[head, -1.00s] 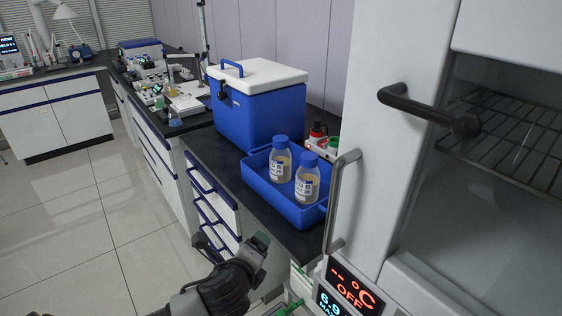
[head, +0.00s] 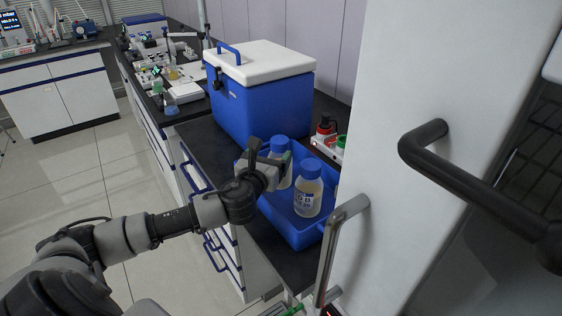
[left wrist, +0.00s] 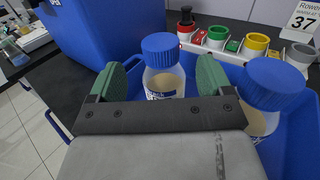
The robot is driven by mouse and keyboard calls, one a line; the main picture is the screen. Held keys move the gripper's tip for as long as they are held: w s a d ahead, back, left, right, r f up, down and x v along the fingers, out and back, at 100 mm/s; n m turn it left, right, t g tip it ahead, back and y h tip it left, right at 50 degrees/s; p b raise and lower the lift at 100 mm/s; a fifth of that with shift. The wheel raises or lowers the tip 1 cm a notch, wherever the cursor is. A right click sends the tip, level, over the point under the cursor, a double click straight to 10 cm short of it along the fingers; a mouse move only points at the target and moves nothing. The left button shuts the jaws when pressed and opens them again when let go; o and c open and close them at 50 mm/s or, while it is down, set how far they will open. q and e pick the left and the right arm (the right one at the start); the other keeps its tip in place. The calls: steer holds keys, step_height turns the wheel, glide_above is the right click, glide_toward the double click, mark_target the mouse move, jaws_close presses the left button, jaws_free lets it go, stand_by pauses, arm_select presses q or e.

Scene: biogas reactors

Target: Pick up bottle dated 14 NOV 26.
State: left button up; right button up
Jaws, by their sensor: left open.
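Two clear bottles with blue caps and pale contents stand upright in a blue tray (head: 285,229). The farther bottle (head: 279,144) is partly hidden behind my left gripper (head: 272,165). The nearer bottle (head: 307,196) stands to its right, its label facing me; I cannot read a date on either bottle. In the left wrist view, the farther bottle (left wrist: 161,63) shows between the two green fingertips of the open left gripper (left wrist: 160,82), apart from both. The nearer bottle (left wrist: 266,90) is right of the right finger. My right gripper is not in view.
A blue cooler box (head: 258,100) with a white lid stands behind the tray on the black bench. A rack (left wrist: 226,45) with coloured caps is beyond the tray. A white cabinet (head: 390,90) with a dark handle (head: 440,165) closes off the right side.

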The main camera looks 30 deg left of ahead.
mark_target(276, 145)
arm_select(q)
steer(key=shift+w, duration=0.5)
steer(key=shift+w+a, duration=0.15)
steer(key=shift+w, duration=0.15)
steer(key=p+x, duration=0.1)
steer(key=x, duration=0.3)
steer(key=shift+w+r, duration=0.2)
steer(key=shift+w, duration=0.05)
steer(key=shift+w+a, duration=0.1)
steer(key=shift+w, duration=0.25)
steer(key=shift+s, duration=0.1)
steer(key=c, duration=1.5)
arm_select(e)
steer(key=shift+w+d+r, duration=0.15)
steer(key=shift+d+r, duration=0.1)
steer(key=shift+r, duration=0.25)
